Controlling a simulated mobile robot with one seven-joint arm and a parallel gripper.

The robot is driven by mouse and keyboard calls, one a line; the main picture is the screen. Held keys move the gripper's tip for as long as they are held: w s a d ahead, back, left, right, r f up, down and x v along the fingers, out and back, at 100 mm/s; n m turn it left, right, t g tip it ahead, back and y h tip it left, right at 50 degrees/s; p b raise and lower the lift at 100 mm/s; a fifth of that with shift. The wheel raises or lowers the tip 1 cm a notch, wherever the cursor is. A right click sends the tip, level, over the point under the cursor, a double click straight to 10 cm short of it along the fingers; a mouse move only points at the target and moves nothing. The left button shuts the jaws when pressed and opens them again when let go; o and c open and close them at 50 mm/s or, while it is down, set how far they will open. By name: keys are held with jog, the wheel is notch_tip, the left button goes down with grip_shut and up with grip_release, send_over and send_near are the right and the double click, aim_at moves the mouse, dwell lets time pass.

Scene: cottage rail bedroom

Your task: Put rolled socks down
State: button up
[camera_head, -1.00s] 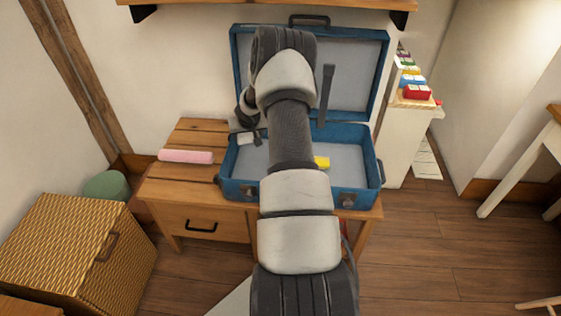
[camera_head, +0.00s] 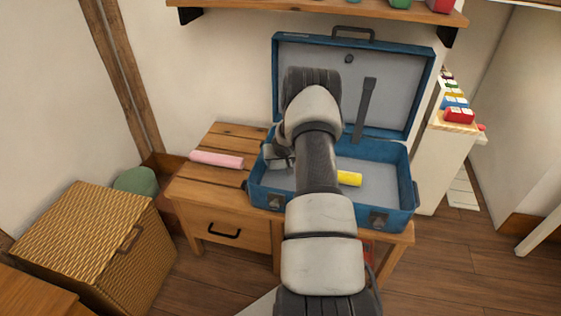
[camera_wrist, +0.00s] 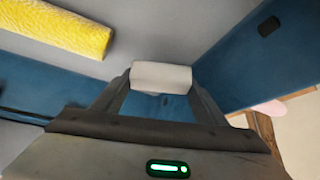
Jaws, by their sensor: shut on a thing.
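My gripper (camera_wrist: 160,84) is shut on a white roll, the rolled socks (camera_wrist: 161,73), with one finger at each end. In the head view, my gripper (camera_head: 279,158) is at the left end of the open blue suitcase (camera_head: 330,220), largely behind my arm. I cannot tell there whether the socks touch the grey lining. A yellow roll (camera_head: 349,178) lies in the suitcase, and it shows at the upper left of the wrist view (camera_wrist: 55,24), apart from the socks.
The suitcase stands on a wooden drawer table (camera_head: 215,199), its lid (camera_head: 345,85) raised behind. A pink roll (camera_head: 216,159) lies left of the suitcase. A wicker basket (camera_head: 95,245) stands at lower left. A shelf (camera_head: 330,15) hangs above. Bare lining shows right of the yellow roll.

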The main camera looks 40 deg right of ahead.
jog(key=shift+f+b, duration=0.45)
jog(key=shift+f, duration=0.1)
jog(key=o, duration=1)
jog(key=shift+r, duration=0.15)
jog(key=shift+r+p, duration=0.3)
jog(key=shift+p, duration=0.15)
jog(key=shift+p+v, duration=0.95)
jog(key=shift+v, duration=5.25)
jog(key=shift+w, duration=0.1)
